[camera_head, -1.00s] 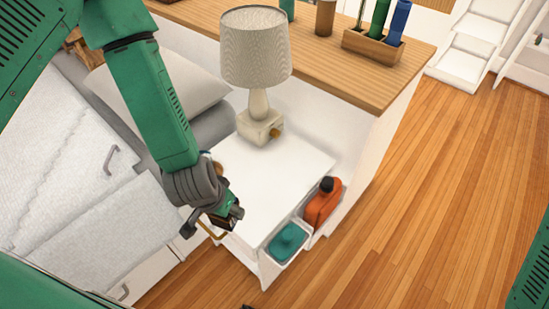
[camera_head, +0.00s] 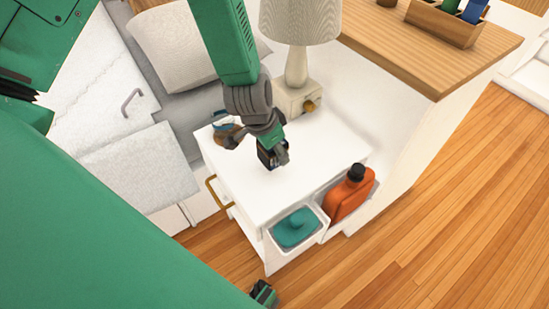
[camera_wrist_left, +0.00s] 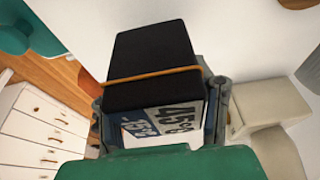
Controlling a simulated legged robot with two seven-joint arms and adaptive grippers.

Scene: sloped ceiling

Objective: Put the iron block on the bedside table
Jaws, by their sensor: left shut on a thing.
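The iron block (camera_wrist_left: 152,62) is black with a tan band around it and a printed label at its near end. My left gripper (camera_wrist_left: 165,105) is shut on it, a finger on each side. In the head view the left gripper (camera_head: 273,150) holds the dark block (camera_head: 266,157) over the bedside table (camera_head: 318,150), whose top is white. I cannot tell whether the block touches the top. The fingers and wrist hide part of the block.
A lamp (camera_head: 297,70) stands at the table's back. A small brown and blue item (camera_head: 222,128) sits at its left edge. Bins on the front hold a teal item (camera_head: 296,228) and an orange bottle (camera_head: 349,193). The top's front and right are clear. A bed (camera_head: 150,170) lies left.

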